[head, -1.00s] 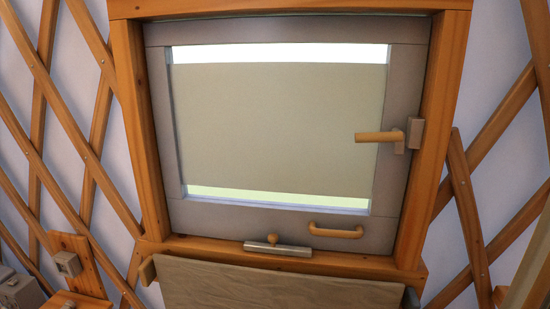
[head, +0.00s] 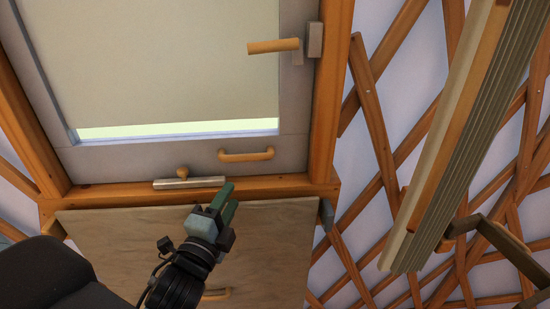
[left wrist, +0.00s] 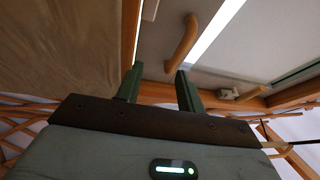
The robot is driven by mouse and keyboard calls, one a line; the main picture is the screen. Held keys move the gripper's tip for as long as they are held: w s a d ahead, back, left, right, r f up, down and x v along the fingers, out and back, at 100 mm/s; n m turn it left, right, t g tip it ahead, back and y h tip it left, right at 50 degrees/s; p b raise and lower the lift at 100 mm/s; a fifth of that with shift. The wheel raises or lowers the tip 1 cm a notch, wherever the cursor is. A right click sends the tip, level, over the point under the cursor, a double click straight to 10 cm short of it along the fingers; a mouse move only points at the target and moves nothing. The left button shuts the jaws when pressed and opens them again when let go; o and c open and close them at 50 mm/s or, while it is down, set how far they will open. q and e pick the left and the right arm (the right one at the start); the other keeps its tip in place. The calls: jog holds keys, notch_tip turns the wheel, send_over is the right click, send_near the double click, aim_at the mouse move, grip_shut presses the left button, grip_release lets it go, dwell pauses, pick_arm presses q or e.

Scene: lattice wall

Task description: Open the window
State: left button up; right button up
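The window has a grey frame (head: 180,153) and a drawn beige blind (head: 160,60). A wooden lever handle (head: 275,46) points left from its grey mount on the right side of the frame. A curved wooden pull handle (head: 246,155) sits on the bottom rail. My left gripper (head: 226,196) is just below the sill, under the pull handle. In the left wrist view its green fingers (left wrist: 158,75) are apart and empty, with the pull handle (left wrist: 182,44) beyond them. My right gripper is out of view.
A pale wooden panel (head: 105,235) hangs below the sill, behind my left gripper. At the right, a long slatted wooden leaf (head: 455,140) stands out before the lattice wall (head: 375,125). Open room lies between it and the window.

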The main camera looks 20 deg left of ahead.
aim_at(244, 161)
pick_arm(q)
jog(key=r, duration=0.2)
jog(key=r+m+t, duration=0.1)
jog(key=shift+w, duration=0.3)
